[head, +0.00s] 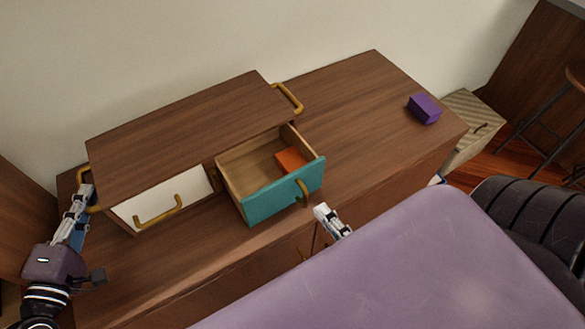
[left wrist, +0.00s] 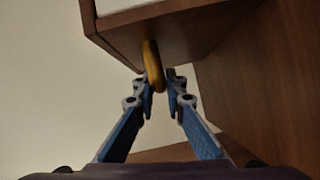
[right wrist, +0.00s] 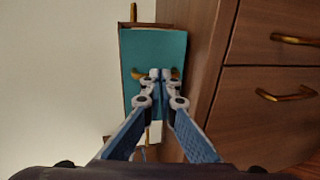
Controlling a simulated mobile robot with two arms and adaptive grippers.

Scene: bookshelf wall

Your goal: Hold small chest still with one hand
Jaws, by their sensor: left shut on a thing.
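The small chest (head: 190,115) is a brown wooden box on a larger cabinet, with a white drawer (head: 160,200) closed and a teal-fronted drawer (head: 283,194) pulled out. An orange block (head: 290,160) lies in the open drawer. My left gripper (head: 84,200) is at the chest's left side, shut on the brass side handle (left wrist: 152,66). My right gripper (head: 322,209) is in front of the teal drawer, just off its brass handle (head: 302,192). Its fingertips (right wrist: 159,75) are together, with nothing seen between them.
A purple block (head: 425,109) sits at the right end of the cabinet top (head: 360,120). A striped box (head: 470,125) stands beyond that end. A dark chair (head: 530,225) is at the right. The cabinet top right of the chest is mostly clear.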

